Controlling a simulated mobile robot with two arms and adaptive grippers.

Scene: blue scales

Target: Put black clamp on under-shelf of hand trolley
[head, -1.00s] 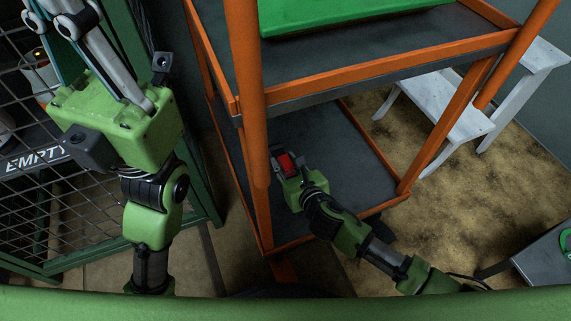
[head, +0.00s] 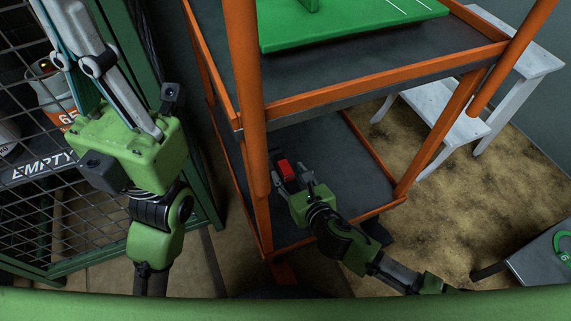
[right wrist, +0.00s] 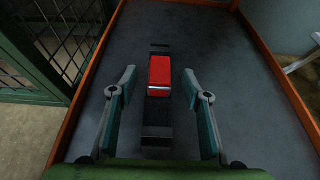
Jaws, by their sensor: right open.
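The black clamp with a red middle part lies on the dark under-shelf (head: 348,165) of the orange-framed hand trolley. In the right wrist view the clamp (right wrist: 159,72) lies lengthwise between the spread fingers of my right gripper (right wrist: 160,93), with a gap on each side. In the head view my right gripper (head: 293,181) is low at the shelf's left side, and the clamp's red part (head: 285,170) shows at its fingers. My left gripper (head: 78,45) is raised at the upper left, by the mesh cage. Its fingertips run off the top edge.
The trolley's upper shelf (head: 345,75) overhangs the rear of the under-shelf and carries a green board (head: 345,25). An orange post (head: 248,90) stands left of my right gripper. A white step stool (head: 460,120) is at right. The under-shelf beyond the clamp looks clear.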

